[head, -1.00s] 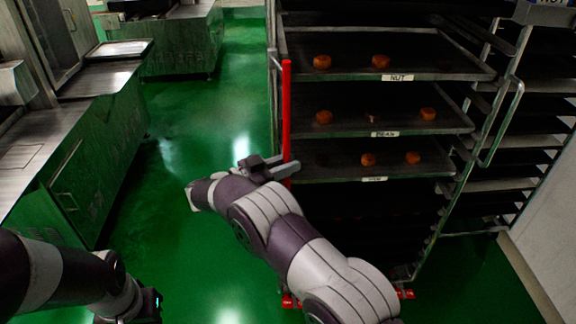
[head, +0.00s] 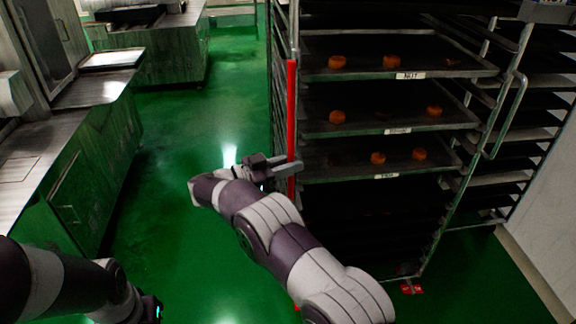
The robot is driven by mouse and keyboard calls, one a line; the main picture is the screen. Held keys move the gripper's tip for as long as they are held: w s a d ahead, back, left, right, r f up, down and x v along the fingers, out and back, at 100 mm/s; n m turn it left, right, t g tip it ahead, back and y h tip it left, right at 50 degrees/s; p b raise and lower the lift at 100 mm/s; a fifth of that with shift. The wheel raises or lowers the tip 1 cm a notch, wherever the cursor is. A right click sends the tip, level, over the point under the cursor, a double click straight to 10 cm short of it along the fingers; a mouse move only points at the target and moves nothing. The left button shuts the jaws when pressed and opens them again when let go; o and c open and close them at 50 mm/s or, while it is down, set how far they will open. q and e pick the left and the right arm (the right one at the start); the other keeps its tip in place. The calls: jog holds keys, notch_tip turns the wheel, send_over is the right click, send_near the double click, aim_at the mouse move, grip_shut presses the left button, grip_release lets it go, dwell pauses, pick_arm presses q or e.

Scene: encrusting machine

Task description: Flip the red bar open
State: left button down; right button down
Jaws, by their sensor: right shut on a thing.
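The red bar (head: 292,115) stands upright along the front left edge of the tray rack (head: 462,190). My right gripper (head: 289,168) is at the lower part of the bar, its fingers shut on it. Part of the bar is hidden behind the fingers. My left arm comes in at the lower left, and its gripper (head: 150,309) is partly cut off by the bottom edge, away from the rack; its jaws cannot be made out.
The rack holds several dark trays with orange round cakes and white labels, one reading NUT (head: 410,76). A red caster part (head: 411,288) shows at its foot. A steel counter (head: 75,150) stands left. Green floor (head: 190,120) is clear between.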

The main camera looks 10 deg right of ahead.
jog(key=shift+w+r, duration=0.1)
jog(key=shift+r, duration=0.3)
jog(key=c, duration=1.1)
grip_release()
jog(key=shift+f+b+v, duration=0.2)
jog(key=shift+b+v, duration=0.95)
jog(key=shift+v, duration=5)
